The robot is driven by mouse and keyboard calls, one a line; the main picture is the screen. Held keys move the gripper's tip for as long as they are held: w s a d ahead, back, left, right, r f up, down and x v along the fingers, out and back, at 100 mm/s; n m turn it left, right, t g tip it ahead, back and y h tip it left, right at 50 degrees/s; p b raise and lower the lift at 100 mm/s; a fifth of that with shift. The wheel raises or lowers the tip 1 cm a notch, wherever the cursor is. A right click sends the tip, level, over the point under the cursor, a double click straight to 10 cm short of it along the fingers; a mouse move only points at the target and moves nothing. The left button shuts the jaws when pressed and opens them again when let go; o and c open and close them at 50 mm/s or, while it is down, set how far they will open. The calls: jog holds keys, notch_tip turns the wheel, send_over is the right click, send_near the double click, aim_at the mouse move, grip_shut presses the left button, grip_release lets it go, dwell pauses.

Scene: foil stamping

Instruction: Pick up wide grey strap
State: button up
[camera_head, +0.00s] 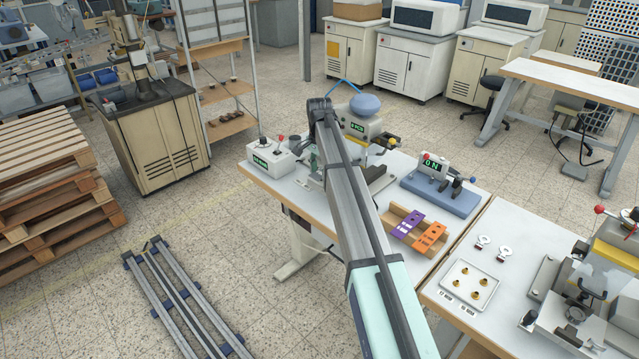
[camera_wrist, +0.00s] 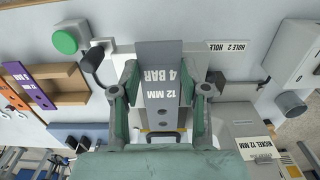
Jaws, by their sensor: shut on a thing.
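In the head view my arm hides most of the gripper and the strap.
A wooden rack (camera_head: 389,216) holds a purple strap (camera_head: 408,223) and an orange strap (camera_head: 430,238). Close by stand a press with a blue dome (camera_head: 365,105), a white display box (camera_head: 268,161) and a blue-based gauge (camera_head: 440,197). A tray (camera_head: 451,292) holds several brass pieces.

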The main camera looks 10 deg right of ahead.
notch_tip(320, 180, up, 15)
jog(key=b, duration=0.2)
jog(key=shift+f+b, duration=0.2)
jog(key=shift+b, duration=0.15)
jog(key=shift+r, duration=0.15)
jog(key=shift+r+p, duration=1.2)
jog(key=shift+r, duration=0.15)
notch_tip(320, 180, up, 3)
jog(key=shift+f+p, duration=0.1)
jog(key=shift+p, duration=1)
